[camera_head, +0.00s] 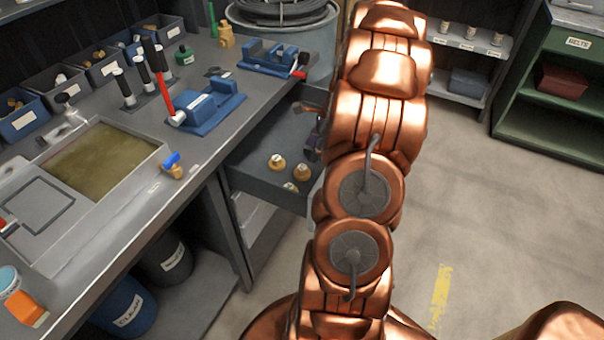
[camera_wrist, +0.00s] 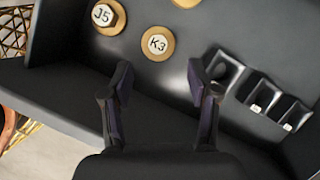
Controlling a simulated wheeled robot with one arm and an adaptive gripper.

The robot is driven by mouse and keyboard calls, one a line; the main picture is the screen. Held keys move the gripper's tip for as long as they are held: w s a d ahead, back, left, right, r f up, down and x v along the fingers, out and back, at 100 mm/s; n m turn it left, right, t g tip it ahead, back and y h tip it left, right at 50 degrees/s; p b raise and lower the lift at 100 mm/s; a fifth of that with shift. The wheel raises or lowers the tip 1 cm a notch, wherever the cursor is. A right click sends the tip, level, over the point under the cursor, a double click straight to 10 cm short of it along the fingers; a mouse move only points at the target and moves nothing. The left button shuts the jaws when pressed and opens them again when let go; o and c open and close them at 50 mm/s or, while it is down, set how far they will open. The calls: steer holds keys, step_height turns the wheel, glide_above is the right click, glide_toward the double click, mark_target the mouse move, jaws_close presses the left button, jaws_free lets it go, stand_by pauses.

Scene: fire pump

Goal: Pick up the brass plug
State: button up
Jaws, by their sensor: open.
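Brass plugs lie in the open grey drawer (camera_head: 262,181). In the wrist view, one plug (camera_wrist: 107,25) has a white cap marked J5 and another plug (camera_wrist: 168,50) is marked K3. A third brass plug (camera_wrist: 186,3) is cut off by the top edge. In the head view the plugs (camera_head: 277,162) sit near the drawer's front. I cannot tell which one the task means. My gripper (camera_wrist: 158,72) is open and empty, its fingertips on either side of and just below K3 in the picture. In the head view it is mostly hidden behind my arm.
Square dark holders (camera_wrist: 262,98) with white labels stand right of the plugs in the drawer. The drawer walls are close around. On the workbench are blue vises (camera_head: 205,105), a shallow tray (camera_head: 160,150) and a blue-handled brass valve (camera_head: 174,170). The floor at right is clear.

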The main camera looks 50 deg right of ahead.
mark_target(303, 167)
steer(key=shift+p+x, duration=0.5)
steer(key=shift+x, duration=3.2)
steer(key=shift+s, duration=0.2)
jaws_close()
